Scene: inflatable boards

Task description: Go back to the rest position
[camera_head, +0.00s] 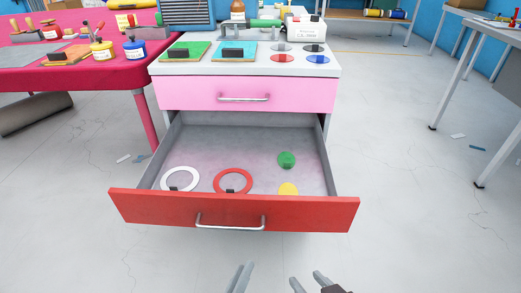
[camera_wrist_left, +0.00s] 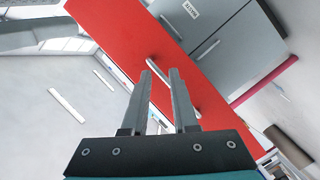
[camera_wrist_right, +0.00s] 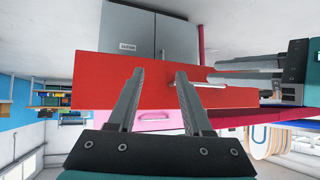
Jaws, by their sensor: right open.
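My left gripper (camera_head: 243,266) is in front of the open red drawer (camera_head: 300,213), just below its silver handle (camera_head: 231,222) in the head view. Its two fingers (camera_wrist_left: 161,75) are apart with nothing held between them, and the handle shows behind them in the left wrist view. My right gripper (camera_head: 306,279) is to the right of the left one, with its fingers (camera_wrist_right: 160,73) spread and empty. The red drawer front fills the background behind it in the right wrist view, where the left gripper (camera_wrist_right: 225,71) also shows at the right.
The drawer holds a white ring (camera_head: 180,179), a red ring (camera_head: 233,181), a green disc (camera_head: 286,160) and a yellow disc (camera_head: 288,189). A pink drawer (camera_head: 285,94) above is shut. A pink table (camera_head: 95,78) stands left, a grey table (camera_head: 495,100) right. Floor between is mostly clear.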

